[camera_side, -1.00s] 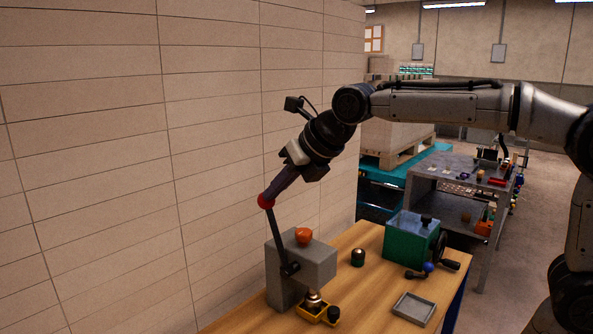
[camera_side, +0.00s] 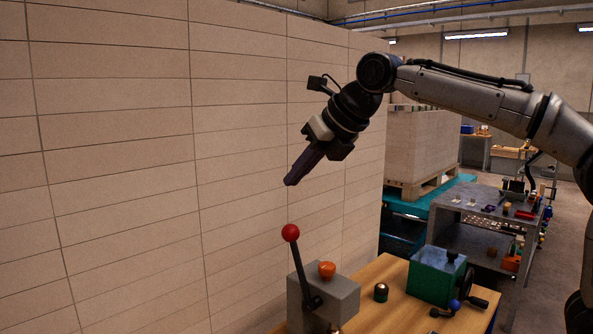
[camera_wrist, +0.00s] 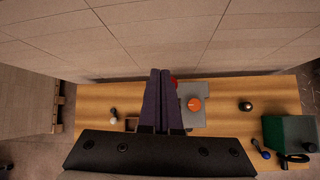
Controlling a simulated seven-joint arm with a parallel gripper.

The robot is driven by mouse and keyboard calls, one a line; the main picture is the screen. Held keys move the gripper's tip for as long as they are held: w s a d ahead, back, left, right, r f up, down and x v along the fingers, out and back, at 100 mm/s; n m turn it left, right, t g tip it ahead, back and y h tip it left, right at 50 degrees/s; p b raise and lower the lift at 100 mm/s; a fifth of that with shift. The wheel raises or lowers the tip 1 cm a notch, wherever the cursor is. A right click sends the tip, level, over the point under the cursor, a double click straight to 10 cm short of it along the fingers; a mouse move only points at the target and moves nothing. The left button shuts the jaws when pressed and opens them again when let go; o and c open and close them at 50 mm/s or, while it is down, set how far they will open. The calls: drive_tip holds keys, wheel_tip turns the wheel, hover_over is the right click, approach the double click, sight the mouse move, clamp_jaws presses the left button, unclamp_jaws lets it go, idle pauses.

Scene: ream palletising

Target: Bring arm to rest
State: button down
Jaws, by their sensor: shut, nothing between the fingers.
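My gripper (camera_side: 291,182) is in the air above the bench, beside the pale panelled wall. Its two dark purple fingers are together and hold nothing; in the wrist view the fingertips (camera_wrist: 160,72) also touch each other. Below them in the side view stands a grey press-like block with a black lever (camera_side: 303,268) ending in a red ball knob (camera_side: 290,232). A clear gap lies between the fingertips and the knob. In the wrist view the fingers hide most of the red knob (camera_wrist: 174,82).
An orange button (camera_side: 327,269) tops the grey block (camera_side: 343,290). A dark round knob (camera_side: 381,292) and a green box with a crank (camera_side: 436,278) share the wooden bench (camera_side: 385,320). The pale wall (camera_side: 240,160) stands close at left. A loaded pallet (camera_side: 420,188) is behind.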

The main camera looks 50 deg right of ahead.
drive_tip(key=s+d+f+m, duration=0.2)
drive_tip(key=s+m, duration=0.2)
drive_tip(key=s, duration=0.3)
drive_tip(key=s+d+f+m, duration=0.2)
drive_tip(key=s+f+m, duration=0.15)
drive_tip(key=s, duration=0.45)
drive_tip(key=s+f+m+g, duration=0.1)
drive_tip(key=s+f+m, duration=0.5)
drive_tip(key=f+m, duration=0.3)
drive_tip(key=s+f+m+g, duration=0.1)
drive_tip(key=s+f+m, duration=0.5)
drive_tip(key=m, duration=1.1)
drive_tip(key=shift+s+d+f+m+g+h, duration=0.15)
drive_tip(key=shift+d+f+m+g+h, duration=0.25)
drive_tip(key=shift+f, duration=1)
